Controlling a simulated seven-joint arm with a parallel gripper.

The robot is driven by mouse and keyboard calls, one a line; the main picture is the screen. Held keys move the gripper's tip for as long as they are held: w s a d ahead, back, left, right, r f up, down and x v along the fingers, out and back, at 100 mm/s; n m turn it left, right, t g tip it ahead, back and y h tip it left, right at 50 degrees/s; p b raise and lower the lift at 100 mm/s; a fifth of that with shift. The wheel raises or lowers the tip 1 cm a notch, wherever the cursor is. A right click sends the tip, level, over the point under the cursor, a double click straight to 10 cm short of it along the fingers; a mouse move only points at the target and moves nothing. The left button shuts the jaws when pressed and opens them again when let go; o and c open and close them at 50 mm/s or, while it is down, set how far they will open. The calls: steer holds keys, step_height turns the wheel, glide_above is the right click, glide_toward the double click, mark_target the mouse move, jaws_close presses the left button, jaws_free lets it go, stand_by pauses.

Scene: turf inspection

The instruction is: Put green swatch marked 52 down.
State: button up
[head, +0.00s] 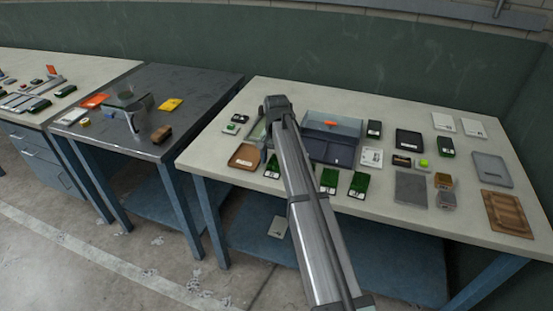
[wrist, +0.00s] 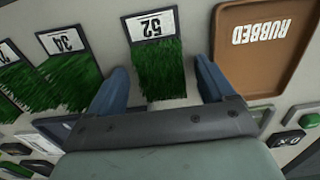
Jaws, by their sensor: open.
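The green swatch marked 52 (wrist: 158,72) lies on the pale table in the wrist view, with its white number label at the upper end. My gripper (wrist: 161,66) is open, with one blue finger on each side of this swatch and gaps showing between the fingers and the turf. A green swatch beside the brown tray in the head view (head: 272,168) appears to be the same one, but its number is too small to read there. My arm hides part of the table, and the fingers are not clear in the head view.
The brown tray marked RUBBED (wrist: 262,50) is just right of the swatch. A swatch marked 34 (wrist: 68,68) and another green swatch (wrist: 22,85) lie to the left. A divided bin (head: 332,135) and several small items crowd the table (head: 400,228); its front strip is clear.

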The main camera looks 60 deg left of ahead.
mark_target(276, 161)
step_height(276, 161, up, 12)
steer(key=shift+r, duration=0.15)
stand_by(0.6)
